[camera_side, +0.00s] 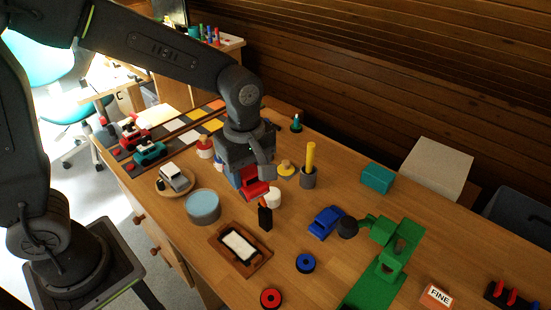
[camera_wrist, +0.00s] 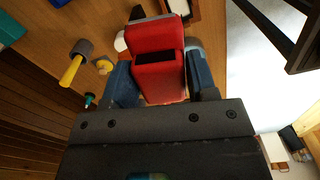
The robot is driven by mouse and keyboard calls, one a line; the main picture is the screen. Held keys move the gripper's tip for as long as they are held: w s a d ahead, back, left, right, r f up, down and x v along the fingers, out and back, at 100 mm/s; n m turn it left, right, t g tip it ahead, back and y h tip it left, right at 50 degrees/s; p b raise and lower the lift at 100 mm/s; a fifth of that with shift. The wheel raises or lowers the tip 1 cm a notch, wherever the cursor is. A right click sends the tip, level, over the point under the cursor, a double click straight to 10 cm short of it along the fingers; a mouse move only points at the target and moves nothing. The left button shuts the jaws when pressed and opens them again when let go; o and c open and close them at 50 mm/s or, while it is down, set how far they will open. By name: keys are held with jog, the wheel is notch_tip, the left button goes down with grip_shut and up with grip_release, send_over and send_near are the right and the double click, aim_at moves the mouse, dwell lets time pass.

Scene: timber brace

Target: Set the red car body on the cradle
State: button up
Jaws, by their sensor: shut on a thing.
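My gripper (camera_side: 246,180) hangs over the middle of the table, shut on the red car body (camera_side: 255,190). In the wrist view the car body (camera_wrist: 158,72) sits between the two blue fingers of my gripper (camera_wrist: 159,60), with a dark opening in its upper side. It appears held above the table, close to a white round pot (camera_side: 273,198). A green stand (camera_side: 365,291) with upright notched parts lies at the right front; it looks like the cradle, though I cannot be sure. Nothing red rests on it.
A blue car (camera_side: 326,222) and a dark round knob (camera_side: 347,228) are left of the green stand. A wooden tray (camera_side: 224,238), black holder (camera_side: 265,217), blue bowl (camera_side: 202,207) and grey cup with a yellow rod (camera_side: 308,178) surround my gripper. Loose rings lie in front.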

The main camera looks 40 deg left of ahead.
jog(key=shift+s+a+f+n, duration=0.2)
jog(key=shift+s+f+n, duration=0.25)
jog(key=shift+f, duration=2.9)
jog(key=shift+s+a+f+n, duration=0.15)
jog(key=shift+s+f+n, duration=0.3)
jog(key=shift+f, duration=2.95)
jog(key=shift+s+a+f+n, duration=0.25)
jog(key=shift+s+f, duration=0.35)
jog(key=shift+f, duration=2.75)
jog(key=o, duration=1)
jog(key=shift+r, duration=0.15)
jog(key=shift+r, duration=3.5)
